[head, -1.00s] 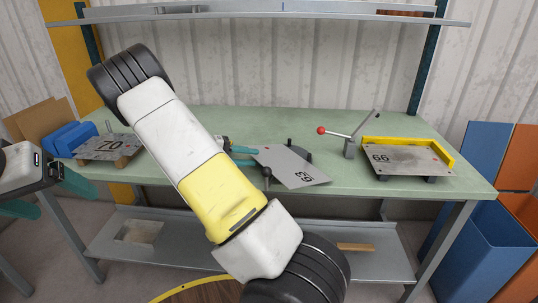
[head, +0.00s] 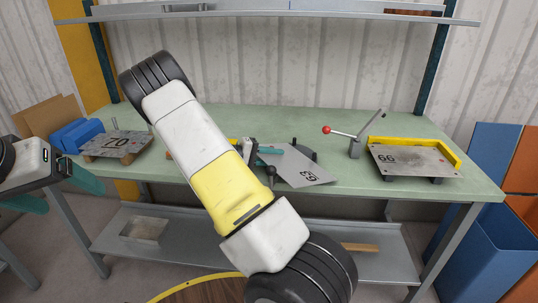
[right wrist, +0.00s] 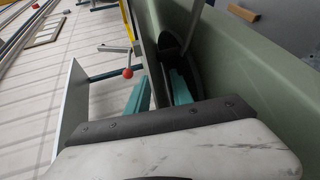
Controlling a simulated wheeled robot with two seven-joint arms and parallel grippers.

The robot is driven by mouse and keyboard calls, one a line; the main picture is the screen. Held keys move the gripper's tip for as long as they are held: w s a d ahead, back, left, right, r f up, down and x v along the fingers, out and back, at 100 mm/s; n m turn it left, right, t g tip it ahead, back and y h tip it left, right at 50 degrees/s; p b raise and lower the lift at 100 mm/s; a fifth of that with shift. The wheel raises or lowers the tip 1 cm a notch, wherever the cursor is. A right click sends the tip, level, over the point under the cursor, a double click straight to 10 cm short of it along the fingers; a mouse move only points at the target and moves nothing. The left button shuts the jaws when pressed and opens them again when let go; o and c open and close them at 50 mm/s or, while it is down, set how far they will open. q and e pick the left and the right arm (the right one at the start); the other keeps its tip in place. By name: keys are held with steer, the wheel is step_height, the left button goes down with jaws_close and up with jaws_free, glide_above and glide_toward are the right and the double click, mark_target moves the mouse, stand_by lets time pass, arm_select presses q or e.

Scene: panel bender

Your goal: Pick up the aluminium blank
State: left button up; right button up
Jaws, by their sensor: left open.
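The aluminium blank (head: 308,176), a thin grey sheet marked 63, lies at the middle of the bench, its front corner near the bench edge. My right gripper (head: 270,153) is at its left edge; my own arm hides part of it. In the right wrist view the teal fingers (right wrist: 160,92) stand apart, with what looks like the sheet edge-on (right wrist: 146,52) between them. Contact cannot be told. My left gripper (head: 62,190) is open and empty at the far left, in front of the bench.
A plate marked 70 (head: 117,144) sits at the bench's left beside a blue block (head: 78,136). A plate marked 66 (head: 412,160) sits right, against a yellow stop (head: 420,145). A lever with a red ball (head: 326,130) stands between. A dark round device (head: 302,150) is behind the sheet.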

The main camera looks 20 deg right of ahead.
jaws_close()
stand_by(1.2)
